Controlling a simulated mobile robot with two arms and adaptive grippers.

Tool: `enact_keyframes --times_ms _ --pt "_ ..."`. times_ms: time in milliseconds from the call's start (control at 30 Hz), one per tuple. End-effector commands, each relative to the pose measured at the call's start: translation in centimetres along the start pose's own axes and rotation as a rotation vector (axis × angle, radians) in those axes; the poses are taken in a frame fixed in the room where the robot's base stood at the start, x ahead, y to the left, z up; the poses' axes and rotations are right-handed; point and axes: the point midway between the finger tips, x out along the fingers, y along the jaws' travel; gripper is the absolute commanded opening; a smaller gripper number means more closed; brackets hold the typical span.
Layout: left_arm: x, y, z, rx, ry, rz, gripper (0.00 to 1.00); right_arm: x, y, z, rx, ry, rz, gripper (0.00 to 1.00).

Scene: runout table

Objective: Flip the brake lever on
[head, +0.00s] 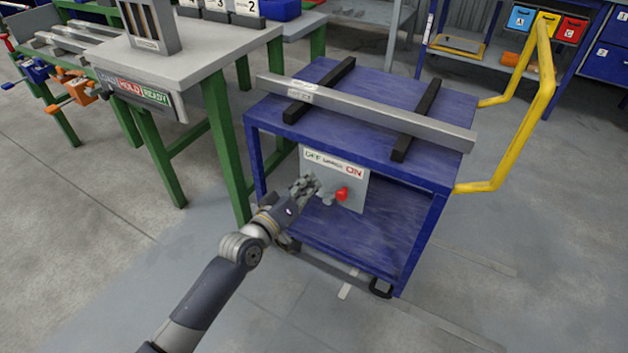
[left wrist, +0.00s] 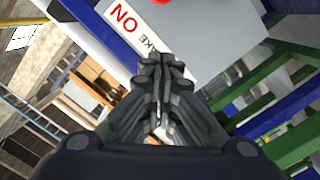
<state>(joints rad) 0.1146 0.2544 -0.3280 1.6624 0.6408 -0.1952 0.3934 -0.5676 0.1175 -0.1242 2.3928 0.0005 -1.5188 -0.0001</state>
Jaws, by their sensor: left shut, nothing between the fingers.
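The brake lever has a red knob (head: 342,194) and sits on a light grey plate (head: 358,182) on the front of the blue cart (head: 400,170). The plate is labelled OFF at the left and ON at the right in red. The knob is right of the plate's middle, below the ON side. My left gripper (head: 308,183) is shut and empty, in front of the plate's left part, to the left of the knob. In the left wrist view the shut fingers (left wrist: 165,70) point at the label, and the red knob (left wrist: 160,2) is cut off at the top edge. My right gripper is not in view.
A long metal bar (head: 370,112) lies across two black strips on the cart top. A yellow handle (head: 543,95) rises at the cart's right. A green-legged table (head: 200,60) stands close at the left. The floor in front is clear.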

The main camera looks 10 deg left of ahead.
Motion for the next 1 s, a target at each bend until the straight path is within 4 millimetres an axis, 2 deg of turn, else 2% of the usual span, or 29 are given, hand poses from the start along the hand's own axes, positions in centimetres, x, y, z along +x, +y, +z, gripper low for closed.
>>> enact_keyframes --times_ms 33,200,400,600,1000 --pt "-1.3 -0.1 0.3 -0.001 -0.008 -0.004 0.00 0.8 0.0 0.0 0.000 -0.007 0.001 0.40" --pt "-4.7 -0.2 0.3 -0.001 -0.006 -0.004 0.00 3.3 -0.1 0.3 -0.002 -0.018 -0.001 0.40" --pt "-7.3 -0.2 0.3 -0.001 -0.004 -0.002 0.00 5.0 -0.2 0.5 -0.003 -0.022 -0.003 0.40" --pt "-8.2 -0.2 0.3 -0.001 -0.003 -0.001 0.00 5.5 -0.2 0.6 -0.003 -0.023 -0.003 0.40" --pt "-8.2 -0.2 0.3 -0.001 -0.003 -0.001 0.00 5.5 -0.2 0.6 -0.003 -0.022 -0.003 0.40"
